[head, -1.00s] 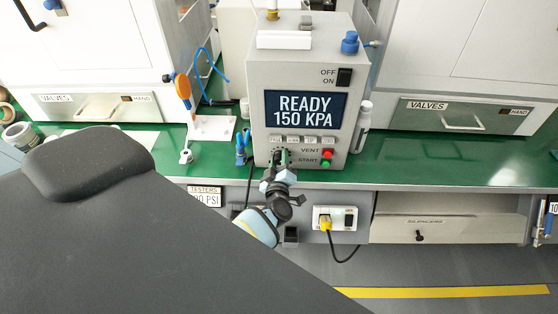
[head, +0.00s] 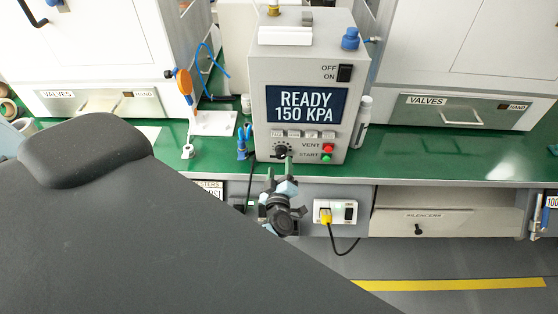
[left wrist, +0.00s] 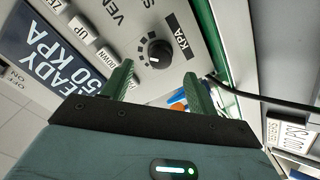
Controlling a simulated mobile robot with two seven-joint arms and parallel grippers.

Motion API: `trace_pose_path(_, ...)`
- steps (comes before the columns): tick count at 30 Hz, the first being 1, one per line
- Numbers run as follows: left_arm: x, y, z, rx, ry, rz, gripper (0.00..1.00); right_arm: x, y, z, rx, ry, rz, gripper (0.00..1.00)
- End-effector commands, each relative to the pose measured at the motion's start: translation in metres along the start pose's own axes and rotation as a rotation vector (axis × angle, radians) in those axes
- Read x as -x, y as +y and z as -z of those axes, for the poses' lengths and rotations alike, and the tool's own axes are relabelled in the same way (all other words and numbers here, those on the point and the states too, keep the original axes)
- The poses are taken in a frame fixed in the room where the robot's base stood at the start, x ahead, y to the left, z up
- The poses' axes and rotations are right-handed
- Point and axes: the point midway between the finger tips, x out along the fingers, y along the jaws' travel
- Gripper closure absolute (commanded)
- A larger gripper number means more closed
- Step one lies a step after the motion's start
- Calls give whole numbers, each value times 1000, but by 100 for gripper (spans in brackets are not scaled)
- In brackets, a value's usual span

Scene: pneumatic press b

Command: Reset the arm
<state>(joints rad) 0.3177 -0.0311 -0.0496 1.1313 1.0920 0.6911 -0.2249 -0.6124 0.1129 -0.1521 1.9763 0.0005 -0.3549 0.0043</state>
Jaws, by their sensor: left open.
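The press tester is a grey box (head: 258,95) on the green bench. Its screen (head: 306,104) reads "READY 150 KPA". The black KPA knob (head: 281,151) is on its lower front panel; it also shows in the left wrist view (left wrist: 159,51), its white mark pointing to the lower left there. My left gripper (head: 279,168) is open and empty, just in front of and below the knob, apart from it. In the left wrist view its green fingers (left wrist: 158,76) are spread with the knob ahead of them. My right gripper is not in view.
Red vent and green start buttons (head: 327,153) sit right of the knob. A blue clip-like tool (head: 243,143) stands left of the box. A power outlet (head: 335,213) with a yellow plug is below the bench edge. The bench to the right (head: 440,155) is clear.

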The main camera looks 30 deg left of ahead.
Motion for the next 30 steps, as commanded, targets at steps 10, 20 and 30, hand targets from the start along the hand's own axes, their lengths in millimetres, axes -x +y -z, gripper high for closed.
trace_pose_path(10, 19, 0, 0, -1, 1, 1, 41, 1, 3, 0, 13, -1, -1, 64)
trace_pose_path(20, 18, -1, 0, 0, 0, 1, 41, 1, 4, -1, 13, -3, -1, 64)
trace_pose_path(30, 61, -8, -12, -125, -148, -128, 41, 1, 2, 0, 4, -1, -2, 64)
